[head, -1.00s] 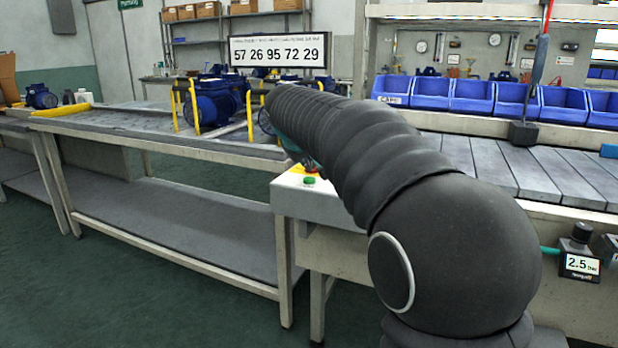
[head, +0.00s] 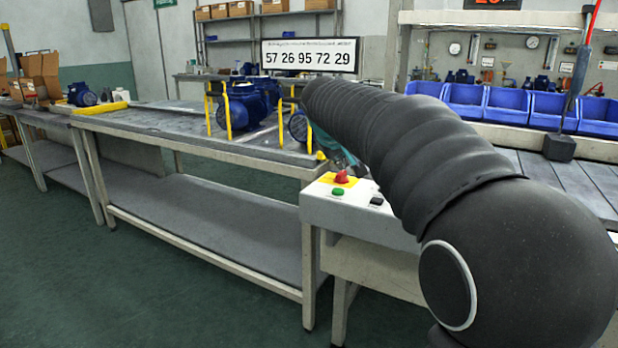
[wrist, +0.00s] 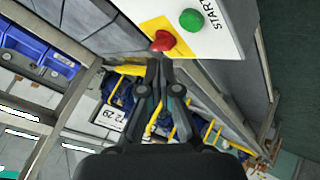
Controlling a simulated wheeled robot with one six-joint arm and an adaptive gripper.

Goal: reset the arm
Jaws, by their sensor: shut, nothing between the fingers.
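My arm, in a black ribbed sleeve, reaches from the lower right toward the workbench in the head view. My gripper (wrist: 161,72) shows in the wrist view with its two dark fingers together, shut and empty. Its tips appear close to the red button (wrist: 163,41) in the picture; I cannot tell whether they touch. The control box (head: 322,205) carries a red button (head: 341,177) on a yellow plate and a green button (head: 338,192). The green START button (wrist: 191,19) also shows in the wrist view.
A long grey workbench (head: 150,128) holds blue pumps (head: 245,105) between yellow posts. A number sign (head: 310,56) stands behind them. Blue bins (head: 505,105) line the conveyor at right, where a dark tool (head: 560,146) hangs. Green floor (head: 150,290) is open at front left.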

